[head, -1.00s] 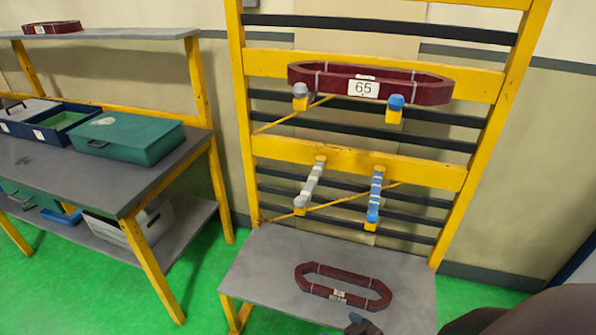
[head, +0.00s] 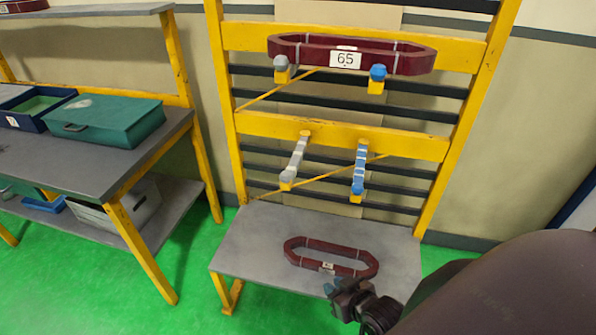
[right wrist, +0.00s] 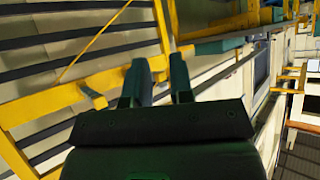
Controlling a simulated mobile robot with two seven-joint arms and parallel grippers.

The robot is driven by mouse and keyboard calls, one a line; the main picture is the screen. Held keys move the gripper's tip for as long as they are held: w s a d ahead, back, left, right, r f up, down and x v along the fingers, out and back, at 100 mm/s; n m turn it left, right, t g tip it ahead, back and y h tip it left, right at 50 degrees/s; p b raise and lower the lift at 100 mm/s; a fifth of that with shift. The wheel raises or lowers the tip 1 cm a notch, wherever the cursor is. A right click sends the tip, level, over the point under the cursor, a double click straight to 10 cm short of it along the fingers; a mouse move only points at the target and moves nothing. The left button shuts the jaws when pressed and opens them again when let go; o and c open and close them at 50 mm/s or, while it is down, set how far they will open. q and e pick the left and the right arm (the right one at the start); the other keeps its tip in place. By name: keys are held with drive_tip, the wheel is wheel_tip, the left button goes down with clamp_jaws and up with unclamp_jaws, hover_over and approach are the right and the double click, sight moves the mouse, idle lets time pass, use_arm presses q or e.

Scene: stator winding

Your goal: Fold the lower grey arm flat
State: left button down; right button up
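The lower grey arm (head: 296,160) sticks out from the lower yellow crossbar of the rack, sloping down towards me, with a yellow tip. The lower blue arm (head: 360,168) sticks out beside it on the right. My right gripper (head: 335,288) is low at the front edge of the rack's grey shelf, below and to the right of the grey arm and apart from it. In the right wrist view its two fingers (right wrist: 159,84) stand apart with nothing between them. My left gripper is not in view.
A dark red coil (head: 397,58) labelled 65 rests on the upper arms. Another red coil (head: 301,260) lies on the grey shelf (head: 250,235), close to my right gripper. A workbench (head: 60,165) with a green case (head: 112,118) stands at the left.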

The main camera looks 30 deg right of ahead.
drive_tip(key=w+d+m, duration=0.1)
drive_tip(key=d, duration=0.1)
drive_tip(key=w+d+r+m, duration=0.1)
drive_tip(key=w, duration=0.1)
drive_tip(key=w+d+m+y, duration=0.1)
drive_tip(key=d, duration=0.1)
drive_tip(key=shift+w+d+r+m+g, duration=0.15)
drive_tip(key=shift+w+d+m+g, duration=0.15)
drive_tip(key=shift+w+m, duration=0.1)
clamp_jaws()
drive_tip(key=w+d+r+m+y, duration=0.2)
drive_tip(key=w+d+r+m, duration=0.1)
drive_tip(key=r, duration=0.5)
drive_tip(key=w+d+r+m+y, duration=0.3)
drive_tip(key=w+d+r+m, duration=0.1)
drive_tip(key=w+r, duration=0.3)
drive_tip(key=shift+w+d+r+b, duration=0.45)
drive_tip(key=shift+w+d, duration=0.15)
drive_tip(key=shift+d, duration=0.25)
